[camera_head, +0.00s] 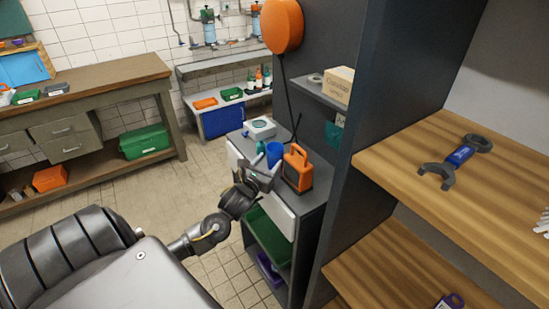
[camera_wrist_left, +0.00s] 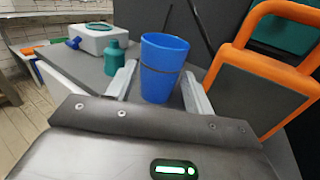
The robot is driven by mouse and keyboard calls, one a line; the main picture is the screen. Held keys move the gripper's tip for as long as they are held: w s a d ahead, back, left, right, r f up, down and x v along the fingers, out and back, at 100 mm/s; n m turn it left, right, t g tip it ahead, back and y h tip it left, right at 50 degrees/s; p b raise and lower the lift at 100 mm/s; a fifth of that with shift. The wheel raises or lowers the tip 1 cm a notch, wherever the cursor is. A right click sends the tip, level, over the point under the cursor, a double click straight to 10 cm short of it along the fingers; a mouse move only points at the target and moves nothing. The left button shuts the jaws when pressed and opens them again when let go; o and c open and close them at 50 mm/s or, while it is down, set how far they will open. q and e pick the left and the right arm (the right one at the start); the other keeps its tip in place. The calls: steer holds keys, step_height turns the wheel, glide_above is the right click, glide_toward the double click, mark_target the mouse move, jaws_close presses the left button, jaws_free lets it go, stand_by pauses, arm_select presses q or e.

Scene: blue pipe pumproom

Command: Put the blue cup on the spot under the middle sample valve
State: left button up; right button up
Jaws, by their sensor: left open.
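The blue cup (camera_head: 274,152) stands upright on the grey counter top (camera_head: 311,198) in the head view. In the left wrist view the cup (camera_wrist_left: 163,65) is in the centre, with one finger on each side of it. My left gripper (camera_head: 262,169) is open around the cup, and I cannot tell whether either finger touches it. The gripper also shows in the left wrist view (camera_wrist_left: 159,72). My right gripper is not in view. I cannot make out the middle sample valve or the spot under it.
An orange-framed device (camera_head: 298,168) stands close right of the cup. A teal bottle (camera_wrist_left: 116,58) and a white device (camera_wrist_left: 92,38) stand to its left. A shelf with a wrench (camera_head: 456,160) is at the right. A workbench (camera_head: 80,84) is at the left, with open floor between.

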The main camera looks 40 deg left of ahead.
mark_target(271, 160)
arm_select(q)
steer(key=p+x, duration=0.1)
steer(key=x, duration=0.3)
steer(key=shift+w, duration=0.2)
steer(key=c, duration=0.7)
steer(key=shift+s, duration=0.1)
